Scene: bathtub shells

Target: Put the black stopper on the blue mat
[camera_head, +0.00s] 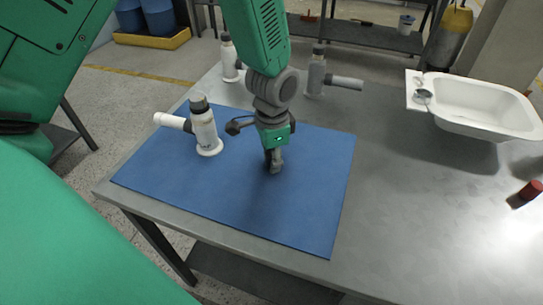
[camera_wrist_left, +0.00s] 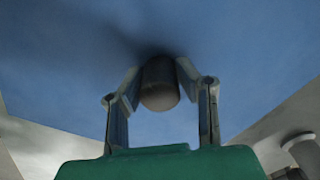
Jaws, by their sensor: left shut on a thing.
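The blue mat (camera_head: 310,225) lies flat on the grey table. My left gripper (camera_head: 274,163) points down over the middle of the mat, with its fingertips at or just above the surface. In the left wrist view, its fingers (camera_wrist_left: 160,88) are shut on the dark, rounded black stopper (camera_wrist_left: 160,84), with the blue mat (camera_wrist_left: 235,40) behind it. I cannot tell whether the stopper touches the mat. In the head view the fingers mostly hide the stopper. My right gripper is not in view.
A white pipe fitting (camera_head: 205,132) stands on the mat's left part. Another white fitting (camera_head: 229,58) and a grey one (camera_head: 317,75) stand behind the mat. A white bathtub shell (camera_head: 440,108) and a red cylinder (camera_head: 531,190) are at right. The table's front right is clear.

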